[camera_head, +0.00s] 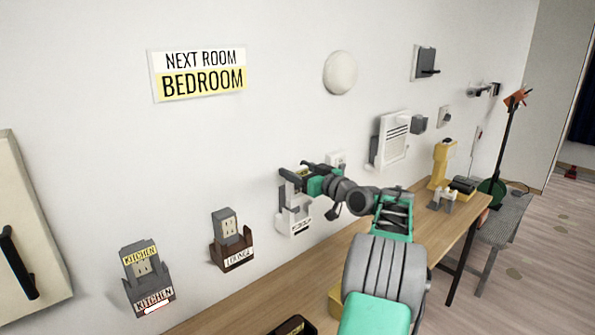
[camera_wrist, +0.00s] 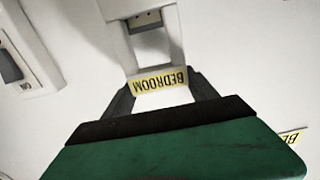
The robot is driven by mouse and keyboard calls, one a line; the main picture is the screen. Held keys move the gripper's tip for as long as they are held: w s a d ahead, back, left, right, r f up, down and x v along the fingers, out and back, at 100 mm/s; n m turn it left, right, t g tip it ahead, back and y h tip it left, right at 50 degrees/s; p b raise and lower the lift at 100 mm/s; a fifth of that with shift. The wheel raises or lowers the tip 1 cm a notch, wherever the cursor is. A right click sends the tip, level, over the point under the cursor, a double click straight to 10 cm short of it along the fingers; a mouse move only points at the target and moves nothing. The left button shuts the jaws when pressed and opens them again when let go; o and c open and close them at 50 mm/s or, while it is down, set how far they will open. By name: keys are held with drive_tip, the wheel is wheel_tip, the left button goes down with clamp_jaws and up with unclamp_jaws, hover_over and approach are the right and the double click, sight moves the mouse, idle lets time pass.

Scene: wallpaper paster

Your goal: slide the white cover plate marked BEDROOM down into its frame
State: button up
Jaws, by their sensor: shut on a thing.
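The white cover plate shows in the wrist view with its yellow BEDROOM label (camera_wrist: 158,81) upside down between my fingertips. In the head view it is mostly hidden by my gripper (camera_head: 302,174). My gripper (camera_wrist: 160,92) is shut on the plate, close to the wall. The pale frame (camera_head: 293,216) is on the wall just below my gripper, with a small label at its foot. Grey frame parts (camera_wrist: 150,18) also appear at the top of the wrist view. I cannot tell how far the plate is inside the frame.
A KITCHEN holder (camera_head: 150,297) and a LOUNGE holder (camera_head: 238,257) are on the wall to the left, each with a plate. A switch (camera_head: 337,160) is close to my gripper's right. A wooden bench (camera_head: 235,310) runs below. A BEDROOM sign (camera_head: 200,75) hangs higher up.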

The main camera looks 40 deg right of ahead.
drive_tip(key=shift+f+b, duration=2.15)
drive_tip(key=shift+f, duration=0.25)
drive_tip(key=o, duration=1.9)
drive_tip(key=s+b, duration=0.1)
drive_tip(key=s, duration=0.6)
drive_tip(key=shift+s, duration=0.4)
drive_tip(key=shift+d, duration=0.15)
